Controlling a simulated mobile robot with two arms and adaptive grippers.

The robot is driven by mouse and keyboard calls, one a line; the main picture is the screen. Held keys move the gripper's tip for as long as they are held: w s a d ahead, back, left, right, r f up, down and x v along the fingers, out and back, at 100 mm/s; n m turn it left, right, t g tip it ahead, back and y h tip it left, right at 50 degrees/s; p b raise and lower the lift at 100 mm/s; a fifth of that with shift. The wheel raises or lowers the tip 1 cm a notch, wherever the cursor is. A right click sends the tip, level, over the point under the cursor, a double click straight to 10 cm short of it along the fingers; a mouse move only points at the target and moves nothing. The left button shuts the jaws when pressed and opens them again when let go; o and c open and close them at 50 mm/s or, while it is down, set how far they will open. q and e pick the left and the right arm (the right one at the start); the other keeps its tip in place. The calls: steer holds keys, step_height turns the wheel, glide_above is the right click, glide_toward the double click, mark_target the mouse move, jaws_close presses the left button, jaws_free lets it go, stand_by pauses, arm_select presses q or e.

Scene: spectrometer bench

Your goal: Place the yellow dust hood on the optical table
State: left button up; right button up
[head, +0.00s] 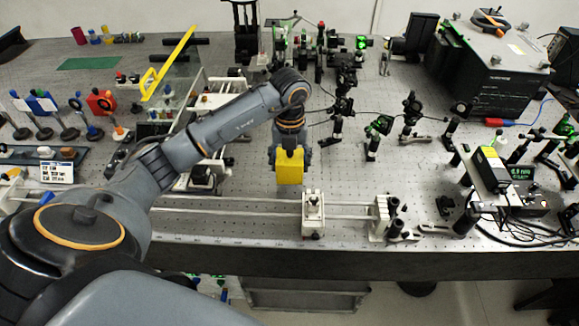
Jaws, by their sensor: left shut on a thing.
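The yellow dust hood (289,168) is a small yellow box in the middle of the head view. My left gripper (289,148) points down over it and is shut on it; the fingertips are largely hidden behind the hood. The hood appears over the optical table (262,208), behind the long rail. I cannot tell whether its bottom touches the table top. My left arm reaches in from the lower left. My right gripper is not in view.
A rail with a white carrier (313,213) runs along the front. Several dark optical mounts (343,95) stand behind and right of the hood. A black box (488,70) fills the back right. Bare table lies right of the hood.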

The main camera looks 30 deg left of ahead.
mark_target(289, 171)
arm_select(q)
steer(key=shift+w+a+f, duration=0.25)
steer(key=shift+a+f, duration=0.1)
steer(key=shift+f, duration=0.2)
step_height(289, 171, down, 2)
steer(key=shift+f+p, duration=0.15)
steer(key=shift+p, duration=0.9)
steer(key=shift+f, duration=0.4)
steer(key=shift+f, duration=0.2)
steer(key=o, duration=1.1)
steer(key=shift+r, duration=0.15)
